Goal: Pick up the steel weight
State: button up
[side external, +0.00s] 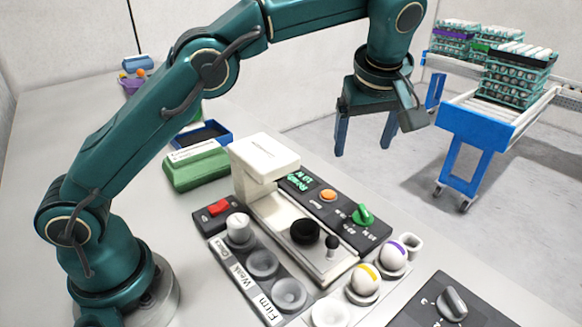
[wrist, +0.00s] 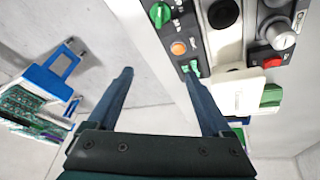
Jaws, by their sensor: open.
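The steel weight appears to be the pale grey cylinder (side external: 239,229) with a narrower top. It stands upright in the first cup of the dark tray (side external: 249,275) marked with words such as "Weak" and "Firm". It also shows at the upper right of the wrist view (wrist: 283,36). My gripper (side external: 363,142) is open, with nothing between its blue fingers. It is high above and beyond the device, to the right of the weight in the side view. The wrist view shows the two fingers apart (wrist: 158,74).
A white press-like device (side external: 265,160) with a black round pad (side external: 305,231) stands beside the weight. A red switch (side external: 219,207) is close by it. Two banded eggs (side external: 366,278) (side external: 393,255) sit in cups. A green carton (side external: 195,168) lies behind; a blue cart (side external: 480,122) stands beyond.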

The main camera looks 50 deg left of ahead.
jog(key=s+a+r+m, duration=0.1)
jog(key=s+a+r, duration=0.3)
jog(key=r, duration=0.2)
jog(key=m+h, duration=0.3)
jog(key=m, duration=1)
send_over(238, 220)
jog(key=s+d, duration=0.2)
jog(key=d, duration=0.1)
notch_tip(238, 220, down, 9)
jog(key=a+f+g, duration=0.1)
jog(key=f, duration=0.1)
jog(key=w+a+f+g, duration=0.1)
jog(key=f, duration=0.1)
jog(key=w+a+f+g, duration=0.1)
jog(key=f, duration=0.1)
jog(key=shift+m, duration=0.3)
jog(key=shift+f, duration=2.8)
